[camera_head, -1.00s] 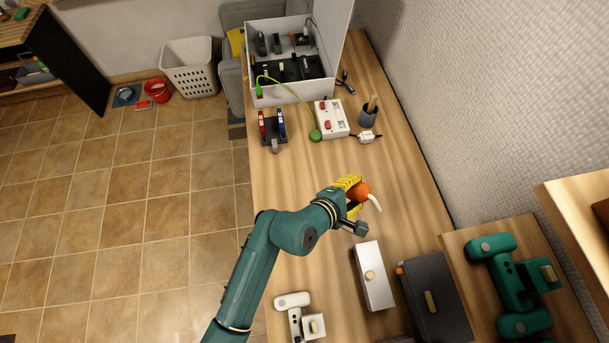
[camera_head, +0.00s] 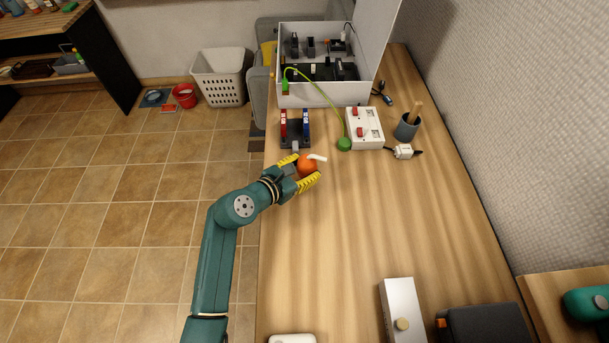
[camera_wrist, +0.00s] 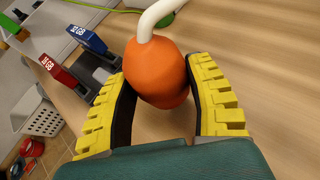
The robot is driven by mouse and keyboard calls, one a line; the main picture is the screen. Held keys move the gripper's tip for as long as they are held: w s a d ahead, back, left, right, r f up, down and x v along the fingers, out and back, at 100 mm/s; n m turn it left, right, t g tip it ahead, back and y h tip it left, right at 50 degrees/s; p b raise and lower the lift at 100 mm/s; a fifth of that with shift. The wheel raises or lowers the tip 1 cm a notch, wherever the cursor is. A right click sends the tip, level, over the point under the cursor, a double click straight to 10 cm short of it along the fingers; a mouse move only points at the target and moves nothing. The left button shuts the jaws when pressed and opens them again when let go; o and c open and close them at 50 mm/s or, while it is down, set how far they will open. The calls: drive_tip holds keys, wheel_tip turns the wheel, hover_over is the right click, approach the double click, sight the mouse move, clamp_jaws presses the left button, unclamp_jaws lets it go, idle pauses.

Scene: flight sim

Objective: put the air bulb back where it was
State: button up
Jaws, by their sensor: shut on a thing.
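The air bulb (camera_head: 307,166) is an orange rubber ball with a bent white nozzle. My gripper (camera_head: 303,174) is shut on it, with the yellow ridged fingers on either side. In the wrist view the air bulb (camera_wrist: 157,72) sits between the two fingers (camera_wrist: 165,108), its white nozzle pointing up and away. In the head view the bulb is over the table's left part, just in front of the dark stand with red and blue drives. I cannot tell its exact height above the table.
The drive stand (camera_head: 296,130) is just beyond my gripper. A white switch box (camera_head: 365,128) with a green knob (camera_head: 344,144) on a cable is to its right. A pen cup (camera_head: 407,127), white adapter (camera_head: 403,151) and open white case (camera_head: 320,97) stand further back. The middle tabletop (camera_head: 400,220) is clear.

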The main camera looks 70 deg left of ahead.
wheel_tip(320, 180, down, 2)
drive_tip(key=shift+f, duration=0.15)
drive_tip(key=o, duration=0.7)
drive_tip(key=shift+r, duration=0.2)
drive_tip(key=p+v, duration=0.2)
drive_tip(key=v, duration=1)
drive_tip(key=shift+p, duration=0.3)
